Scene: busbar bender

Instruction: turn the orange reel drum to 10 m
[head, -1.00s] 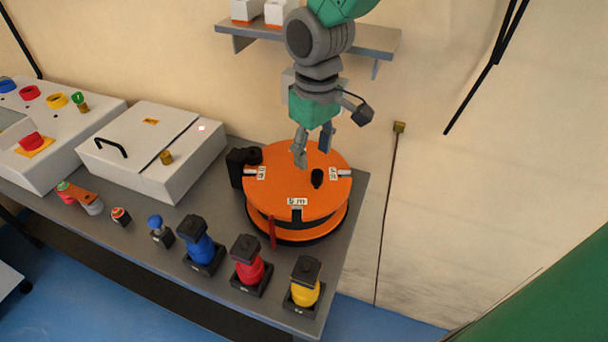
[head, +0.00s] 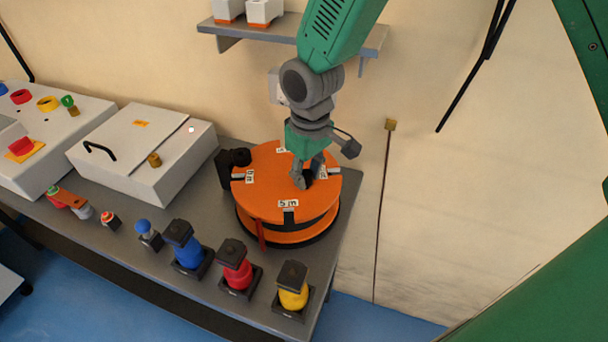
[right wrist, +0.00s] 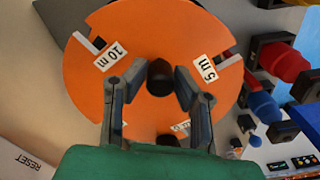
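The orange reel drum (head: 265,205) sits flat on the grey bench. Its "5 m" label (head: 288,203) faces the front, a little right of a red upright pointer (head: 261,235) at the rim. The "10 m" label (right wrist: 110,57) shows at the upper left of the drum in the right wrist view. My right gripper (head: 304,183) is down at the drum top. In the right wrist view its fingers stand apart on either side of a black knob (right wrist: 160,77), with gaps visible; contact is not evident. My left gripper is out of view.
Blue (head: 188,248), red (head: 236,268) and yellow (head: 292,290) insulator-like parts stand along the bench front. A black post (head: 232,160) stands close behind the drum's left side. A white box (head: 145,155) lies left. A shelf (head: 372,42) hangs above.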

